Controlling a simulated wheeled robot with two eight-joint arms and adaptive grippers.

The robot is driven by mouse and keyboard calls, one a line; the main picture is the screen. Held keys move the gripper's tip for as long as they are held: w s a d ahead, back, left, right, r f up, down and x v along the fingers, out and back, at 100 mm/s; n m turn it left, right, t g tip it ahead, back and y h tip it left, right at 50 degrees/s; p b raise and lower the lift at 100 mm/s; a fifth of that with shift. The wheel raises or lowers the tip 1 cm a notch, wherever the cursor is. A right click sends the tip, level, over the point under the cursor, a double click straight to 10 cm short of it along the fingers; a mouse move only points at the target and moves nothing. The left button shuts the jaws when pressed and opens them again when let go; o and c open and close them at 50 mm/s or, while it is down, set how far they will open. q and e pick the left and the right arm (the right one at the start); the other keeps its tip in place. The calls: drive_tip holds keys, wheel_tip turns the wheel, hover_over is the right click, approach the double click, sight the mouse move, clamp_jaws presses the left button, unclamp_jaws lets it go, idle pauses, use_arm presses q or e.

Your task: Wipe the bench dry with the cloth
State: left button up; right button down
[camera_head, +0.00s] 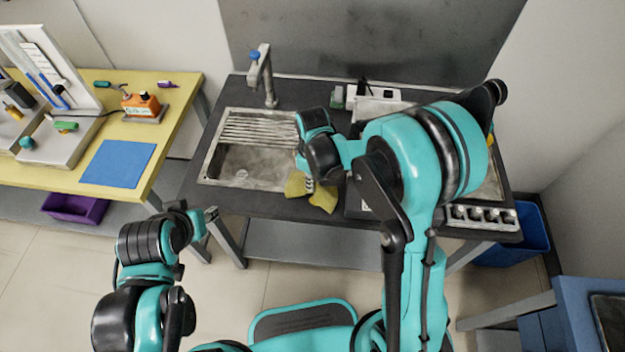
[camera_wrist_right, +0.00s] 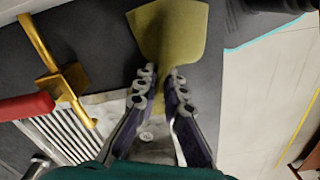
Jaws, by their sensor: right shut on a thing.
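The yellow cloth (camera_head: 322,196) is at the front edge of the dark bench (camera_head: 262,205), just right of the sink. In the right wrist view the cloth (camera_wrist_right: 170,30) spreads out beyond the fingertips. I cannot make out any wet patch on the bench. My left gripper (camera_head: 208,214) is low in front of the bench, away from the cloth; its finger opening is unclear.
The sink (camera_head: 250,160) with a ribbed drainer and tap (camera_head: 264,75) is left of the cloth. A brass fixture (camera_wrist_right: 58,75) and red handle (camera_wrist_right: 25,106) show in the wrist view. A yellow table (camera_head: 165,95) stands left; a blue bin (camera_head: 520,245) is below right.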

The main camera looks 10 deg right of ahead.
drive_tip(key=shift+f, duration=0.4)
drive_tip(key=shift+r, duration=0.15)
drive_tip(key=c, duration=0.7)
unclamp_jaws()
drive_tip(key=shift+f+b, duration=1.15)
drive_tip(key=shift+f, duration=0.2)
drive_tip(key=shift+r, duration=0.15)
drive_tip(key=c, duration=0.6)
drive_tip(key=shift+s, duration=0.15)
clamp_jaws()
